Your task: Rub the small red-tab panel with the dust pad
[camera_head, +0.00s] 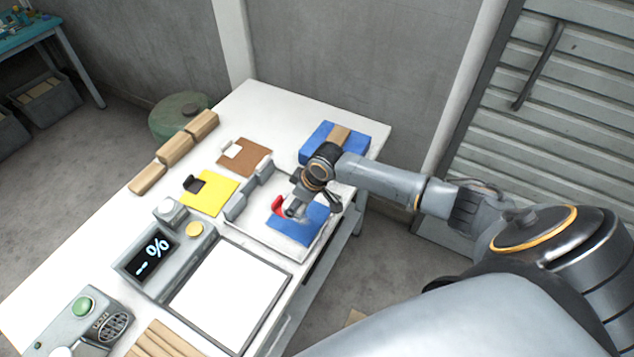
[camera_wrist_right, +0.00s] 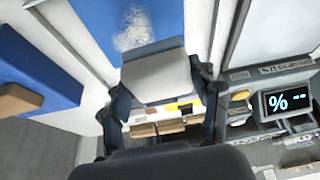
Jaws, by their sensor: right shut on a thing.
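The small blue panel with a red tab (camera_head: 311,224) lies in a pale tray (camera_head: 244,226) on the white table. In the right wrist view its blue face (camera_wrist_right: 100,22) bears a whitish, dusty patch. My right gripper (camera_head: 293,211) is over the panel, beside the red tab (camera_head: 278,205). It is shut on a pale grey pad, apparently the dust pad (camera_wrist_right: 158,78), which shows between its fingers. The pad is close to the blue face; I cannot tell whether they touch. My left gripper is not in view.
A yellow panel (camera_head: 212,197) and a brown panel (camera_head: 250,156) lie left of the tray. A blue block with a wooden piece (camera_head: 317,140) is behind my wrist. A display box (camera_head: 147,262), white framed board (camera_head: 230,293) and wooden blocks (camera_head: 174,149) occupy the table.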

